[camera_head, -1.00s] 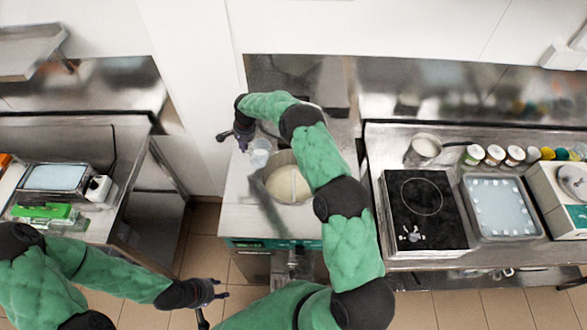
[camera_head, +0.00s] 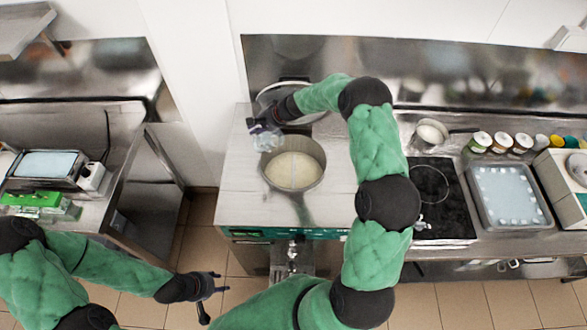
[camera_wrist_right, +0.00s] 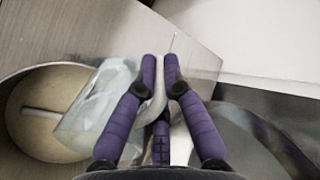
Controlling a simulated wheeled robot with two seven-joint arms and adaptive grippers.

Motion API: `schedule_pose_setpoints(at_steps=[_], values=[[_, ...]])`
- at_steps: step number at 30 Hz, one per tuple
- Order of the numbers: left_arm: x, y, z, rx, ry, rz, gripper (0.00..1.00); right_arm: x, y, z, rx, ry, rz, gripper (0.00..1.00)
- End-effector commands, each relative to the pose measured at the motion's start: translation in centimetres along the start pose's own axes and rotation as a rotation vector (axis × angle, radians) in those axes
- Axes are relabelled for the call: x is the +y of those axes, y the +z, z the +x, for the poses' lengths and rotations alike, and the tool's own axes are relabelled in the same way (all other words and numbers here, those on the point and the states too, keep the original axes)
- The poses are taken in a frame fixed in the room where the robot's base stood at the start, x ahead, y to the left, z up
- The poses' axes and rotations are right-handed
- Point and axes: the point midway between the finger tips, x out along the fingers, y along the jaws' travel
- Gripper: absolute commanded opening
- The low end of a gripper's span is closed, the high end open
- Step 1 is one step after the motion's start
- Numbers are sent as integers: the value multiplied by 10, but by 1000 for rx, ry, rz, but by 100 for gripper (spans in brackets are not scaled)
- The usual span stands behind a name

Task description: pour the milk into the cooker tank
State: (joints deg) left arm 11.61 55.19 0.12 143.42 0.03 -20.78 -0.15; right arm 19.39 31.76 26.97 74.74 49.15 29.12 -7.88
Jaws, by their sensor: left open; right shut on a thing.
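The cooker tank (camera_head: 320,168) is a round steel opening in the machine's top, with pale cream-coloured contents inside. Its opening also shows at the left of the right wrist view (camera_wrist_right: 42,70). My right gripper (camera_head: 262,124) is shut on the handle of a clear jug (camera_head: 268,141), at the tank's back-left rim. In the right wrist view, my right gripper's purple fingers (camera_wrist_right: 160,62) close around the handle, and the clear jug (camera_wrist_right: 100,108) overlaps the tank's edge, looking tilted. How much milk is in the jug I cannot tell. My left gripper (camera_head: 212,298) is open and empty, low above the floor.
A round lid (camera_head: 290,97) stands raised behind the tank. The steel top (camera_head: 240,190) left of the tank is clear.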

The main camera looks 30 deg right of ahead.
Motion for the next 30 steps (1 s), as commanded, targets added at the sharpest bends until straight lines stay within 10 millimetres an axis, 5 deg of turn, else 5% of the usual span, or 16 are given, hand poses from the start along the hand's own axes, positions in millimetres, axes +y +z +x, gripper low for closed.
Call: schedule_pose_setpoints(at_steps=[3,9,14,30], values=[[-20,-2,55,-1,0,0,44,17,-4,7,-14,-82,3,0],[-40,-4,112,-1,0,0,44,24,-5,-4,-46,-248,2,0],[-37,-4,105,0,0,0,44,12,-2,-17,-52,-279,-3,0],[-49,-5,137,-1,0,0,44,24,-3,-17,-73,-370,0,0]])
